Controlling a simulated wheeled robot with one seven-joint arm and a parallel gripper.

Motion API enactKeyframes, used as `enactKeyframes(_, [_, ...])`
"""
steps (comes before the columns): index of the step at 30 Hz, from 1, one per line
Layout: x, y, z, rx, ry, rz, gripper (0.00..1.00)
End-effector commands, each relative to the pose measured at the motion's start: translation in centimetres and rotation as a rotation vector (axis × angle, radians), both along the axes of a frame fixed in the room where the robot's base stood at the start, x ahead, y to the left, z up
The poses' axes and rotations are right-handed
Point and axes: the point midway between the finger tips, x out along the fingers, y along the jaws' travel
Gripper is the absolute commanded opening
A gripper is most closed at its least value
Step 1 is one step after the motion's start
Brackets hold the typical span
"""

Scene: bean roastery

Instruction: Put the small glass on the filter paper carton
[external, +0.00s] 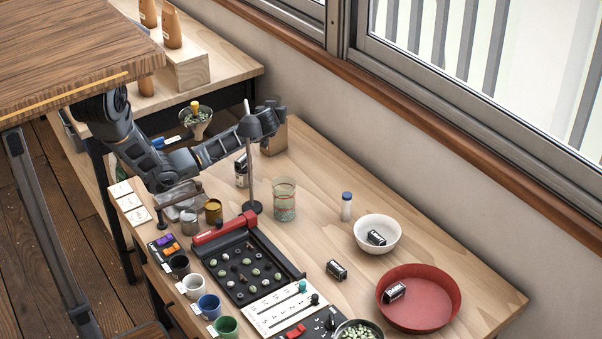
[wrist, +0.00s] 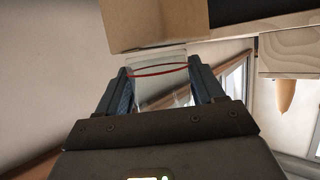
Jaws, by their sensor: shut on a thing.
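My gripper (wrist: 160,88) is shut on the small glass (wrist: 160,70), a clear glass with a red ring, seen between its two fingers in the wrist view. That view is upside down, so the brown filter paper carton (wrist: 155,22) at its top lies below the glass. The glass's base end meets the carton's edge in the picture; I cannot tell whether they touch. In the external view my gripper (external: 274,108) is over the carton (external: 275,142) by the wall. The carton is partly hidden by the grey lamp head, and I cannot make out the small glass there.
Bare table lies between carton and bottle.

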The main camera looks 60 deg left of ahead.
Motion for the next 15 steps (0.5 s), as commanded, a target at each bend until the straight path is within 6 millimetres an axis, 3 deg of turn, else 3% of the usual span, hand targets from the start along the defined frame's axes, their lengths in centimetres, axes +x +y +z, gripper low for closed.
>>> enactKeyframes(13, [0.01, 0.0, -0.7, 0.0, -0.002, -0.001, 0.33])
enactKeyframes(14, [0.0, 0.01, -0.59, -0.001, -0.001, -0.001, 0.69])
enactKeyframes(15, [0.0, 0.01, -0.54, 0.0, 0.0, -0.001, 0.73])
